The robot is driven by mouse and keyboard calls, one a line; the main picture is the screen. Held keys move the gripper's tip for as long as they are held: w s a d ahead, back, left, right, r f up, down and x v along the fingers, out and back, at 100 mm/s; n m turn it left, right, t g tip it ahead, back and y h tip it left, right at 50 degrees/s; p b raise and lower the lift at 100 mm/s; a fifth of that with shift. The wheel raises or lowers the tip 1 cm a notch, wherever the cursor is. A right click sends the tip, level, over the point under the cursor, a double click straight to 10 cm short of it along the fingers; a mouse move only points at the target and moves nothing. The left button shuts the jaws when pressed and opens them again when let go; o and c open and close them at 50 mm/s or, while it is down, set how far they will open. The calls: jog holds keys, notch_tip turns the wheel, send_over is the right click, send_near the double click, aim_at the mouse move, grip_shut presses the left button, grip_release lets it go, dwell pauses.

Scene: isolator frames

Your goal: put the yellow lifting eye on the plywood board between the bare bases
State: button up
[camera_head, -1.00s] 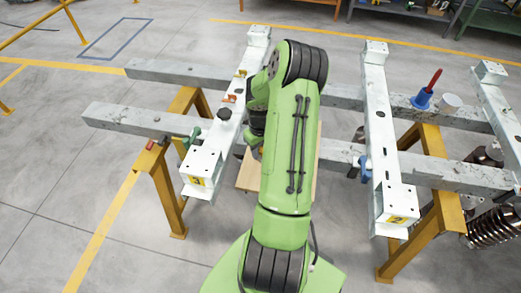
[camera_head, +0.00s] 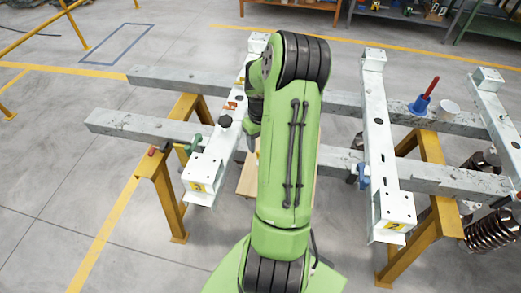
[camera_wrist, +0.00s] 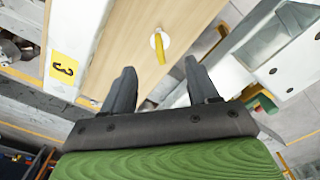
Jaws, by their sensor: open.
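The yellow lifting eye (camera_wrist: 160,47) shows in the wrist view against a pale round patch on the plywood board (camera_wrist: 117,50). I cannot tell whether it touches the board. My gripper (camera_wrist: 159,66) is open, its two dark fingers apart and nothing between them. The lifting eye appears just beyond the fingertips. In the head view a small part of the plywood board (camera_head: 248,177) shows left of my green arm. I cannot make out the bare bases.
White isolator frames (camera_head: 377,130) lie across grey beams (camera_head: 165,75) on yellow trestles (camera_head: 165,190). Open floor lies to the left.

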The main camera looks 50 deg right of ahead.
notch_tip(320, 180, up, 4)
jog(key=shift+f, duration=0.2)
jog(key=w+a+r+n+t+h, duration=0.2)
jog(key=w+a+r, duration=0.1)
jog(key=a+r, duration=1.2)
jog(key=s+a+r+n+t+y, duration=0.1)
jog(key=s+a+r, duration=0.1)
jog(key=s+a, duration=0.4)
jog(key=s+a+r+n+t+y, duration=0.1)
jog(key=s+a+t, duration=0.1)
jog(key=s+a, duration=0.3)
jog(key=a, duration=0.4)
jog(key=shift+s+a+r+t, duration=0.3)
jog(key=shift+s+a+r, duration=0.05)
jog(key=shift+r, duration=0.05)
jog(key=shift+r+p, duration=0.7)
jog(key=shift+p, duration=0.2)
